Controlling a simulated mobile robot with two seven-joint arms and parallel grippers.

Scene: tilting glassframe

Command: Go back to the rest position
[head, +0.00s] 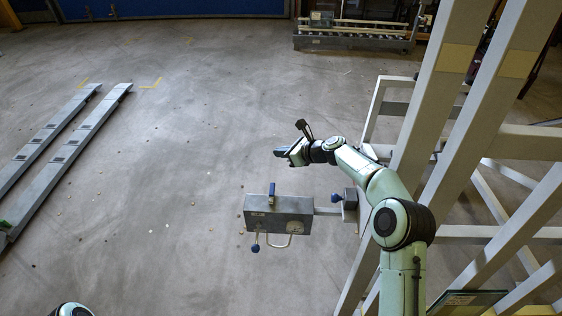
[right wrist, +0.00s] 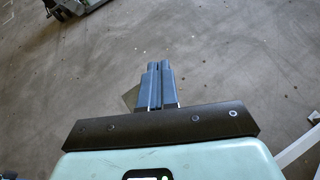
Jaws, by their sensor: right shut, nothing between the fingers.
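My right arm reaches up from the lower right in the head view, and its gripper (head: 281,152) points left over bare floor. In the right wrist view the two fingers of the right gripper (right wrist: 157,72) lie together, shut, with nothing held. Below it in the head view is a grey metal box (head: 279,214) with blue knobs and a handle, joined by a bar to the frame on the right. The gripper appears apart from this box. Of my left arm only a small part shows at the bottom left edge; its gripper is out of view.
A large grey metal frame with slanted beams (head: 440,95) fills the right side, close beside my right arm. Two long metal rails (head: 70,140) lie on the floor at left. A low roller cart (head: 352,38) stands at the back. The middle floor is clear.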

